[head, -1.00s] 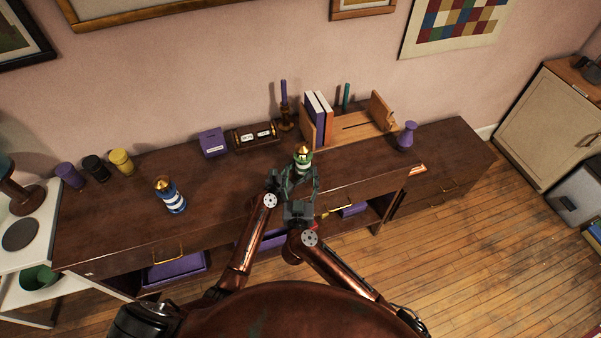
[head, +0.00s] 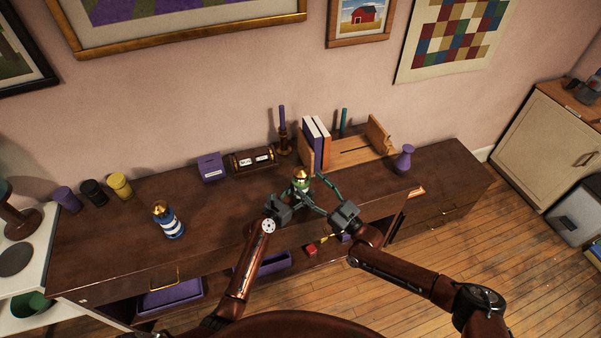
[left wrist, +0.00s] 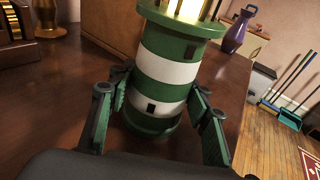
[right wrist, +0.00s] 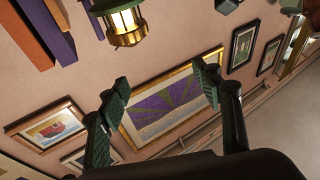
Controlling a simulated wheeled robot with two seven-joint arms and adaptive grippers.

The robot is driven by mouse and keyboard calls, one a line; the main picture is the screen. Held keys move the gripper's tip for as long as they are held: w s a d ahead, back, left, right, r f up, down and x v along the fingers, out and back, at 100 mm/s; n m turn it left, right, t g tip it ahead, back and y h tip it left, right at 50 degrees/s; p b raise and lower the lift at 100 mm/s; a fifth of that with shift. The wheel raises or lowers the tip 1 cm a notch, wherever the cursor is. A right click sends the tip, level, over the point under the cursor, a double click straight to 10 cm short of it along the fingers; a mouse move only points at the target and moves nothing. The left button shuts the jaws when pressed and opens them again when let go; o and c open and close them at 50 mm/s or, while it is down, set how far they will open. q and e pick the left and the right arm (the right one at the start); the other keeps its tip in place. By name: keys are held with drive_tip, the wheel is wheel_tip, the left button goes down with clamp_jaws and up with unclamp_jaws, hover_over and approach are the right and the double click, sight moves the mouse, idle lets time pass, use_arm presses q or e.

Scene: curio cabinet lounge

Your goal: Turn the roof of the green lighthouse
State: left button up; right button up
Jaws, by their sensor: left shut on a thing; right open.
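The green lighthouse (head: 300,186) stands upright near the front edge of the dark sideboard, with a gold roof (head: 301,174). In the left wrist view its green-and-white body (left wrist: 168,72) sits between the fingers of my left gripper (left wrist: 160,100), which is shut on it low down. The roof is cut off at the top there. My right gripper (head: 320,193) is open and empty, just right of the lighthouse. In the right wrist view its fingers (right wrist: 162,85) are spread apart, with the glowing lantern and roof (right wrist: 124,24) beyond them at the top.
A blue-and-white lighthouse (head: 168,222) stands to the left on the sideboard (head: 110,240). Behind are a purple box (head: 212,168), a wooden dial box (head: 254,160), a candlestick (head: 283,140), books (head: 316,143) and a purple vase (head: 404,158). The sideboard between the two lighthouses is clear.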

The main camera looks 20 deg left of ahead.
sight(307, 177)
drive_tip(key=w+d+f+g+h, duration=0.2)
drive_tip(key=w+d+f+g, duration=0.1)
drive_tip(key=d+g, duration=0.15)
drive_tip(key=shift+n+t, duration=0.35)
drive_tip(key=shift+n, duration=0.05)
drive_tip(key=x, duration=1.1)
drive_tip(key=shift+w+a+r, duration=0.1)
drive_tip(key=shift+a+r, duration=0.05)
drive_tip(key=shift+r, duration=0.1)
drive_tip(key=c, duration=1.2)
